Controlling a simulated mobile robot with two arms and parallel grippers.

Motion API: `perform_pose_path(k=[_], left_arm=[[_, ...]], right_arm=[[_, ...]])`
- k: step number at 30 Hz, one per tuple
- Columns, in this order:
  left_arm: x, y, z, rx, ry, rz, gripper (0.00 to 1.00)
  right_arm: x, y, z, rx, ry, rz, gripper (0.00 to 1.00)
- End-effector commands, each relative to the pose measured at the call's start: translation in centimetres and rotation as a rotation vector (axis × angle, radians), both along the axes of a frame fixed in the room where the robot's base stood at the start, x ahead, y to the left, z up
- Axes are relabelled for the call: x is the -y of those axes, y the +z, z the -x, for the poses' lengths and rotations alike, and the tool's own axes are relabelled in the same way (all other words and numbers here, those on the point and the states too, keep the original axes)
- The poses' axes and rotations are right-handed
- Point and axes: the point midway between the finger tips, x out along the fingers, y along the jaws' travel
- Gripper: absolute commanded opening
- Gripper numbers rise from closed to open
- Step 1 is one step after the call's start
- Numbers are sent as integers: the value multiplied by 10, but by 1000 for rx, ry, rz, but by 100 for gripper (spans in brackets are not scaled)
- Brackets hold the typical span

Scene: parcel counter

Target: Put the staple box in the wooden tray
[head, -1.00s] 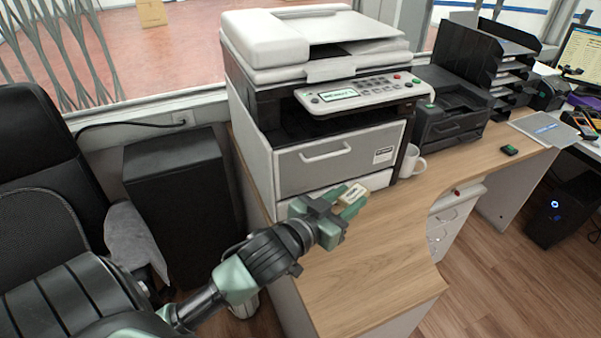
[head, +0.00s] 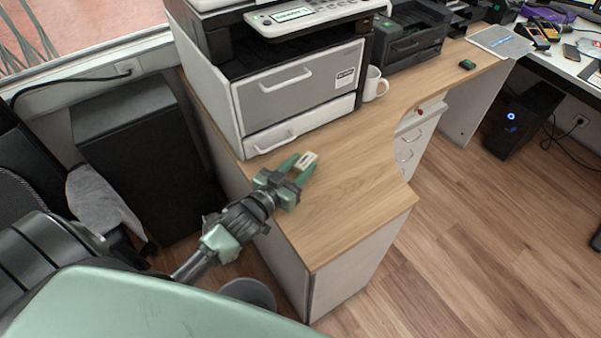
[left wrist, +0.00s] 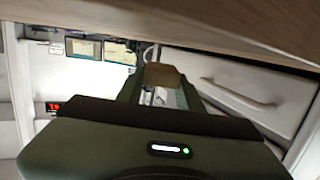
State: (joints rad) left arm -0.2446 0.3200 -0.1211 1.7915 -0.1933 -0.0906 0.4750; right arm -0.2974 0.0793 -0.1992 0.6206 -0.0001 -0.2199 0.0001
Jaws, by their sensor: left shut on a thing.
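The staple box (head: 307,160), a small pale tan carton, is held between the fingertips of my left gripper (head: 299,168). The gripper is shut on it over the left part of the wooden counter, in front of the printer. In the left wrist view the box (left wrist: 162,76) sits between the fingers, with a drawer front beyond. I cannot make out a wooden tray in these frames. My right gripper is not in view.
The printer (head: 300,85) stands behind my left gripper, with a white mug (head: 374,84) at its right. The counter (head: 345,195) is bare in front of them. A small dark green-topped item (head: 467,64) lies farther right. A black cabinet (head: 140,150) stands at left.

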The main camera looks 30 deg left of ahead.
Motion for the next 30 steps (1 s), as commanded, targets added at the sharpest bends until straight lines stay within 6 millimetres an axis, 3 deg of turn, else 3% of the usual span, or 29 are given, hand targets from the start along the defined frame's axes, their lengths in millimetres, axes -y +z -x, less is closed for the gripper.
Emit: perform_pose_path(k=[5, 17, 18, 20, 30], left_arm=[[0, -26, 0, -1, 1, 1, 0], [0, -31, 0, 0, 0, 0, 0], [0, -32, 0, -1, 0, 0, 39], [0, -31, 0, -1, 0, 0, 55], [0, -29, 0, -1, 0, 0, 58]], right_arm=[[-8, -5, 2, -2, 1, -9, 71], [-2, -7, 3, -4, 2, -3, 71], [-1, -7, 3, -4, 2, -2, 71], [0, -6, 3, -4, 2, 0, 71], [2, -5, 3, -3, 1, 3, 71]])
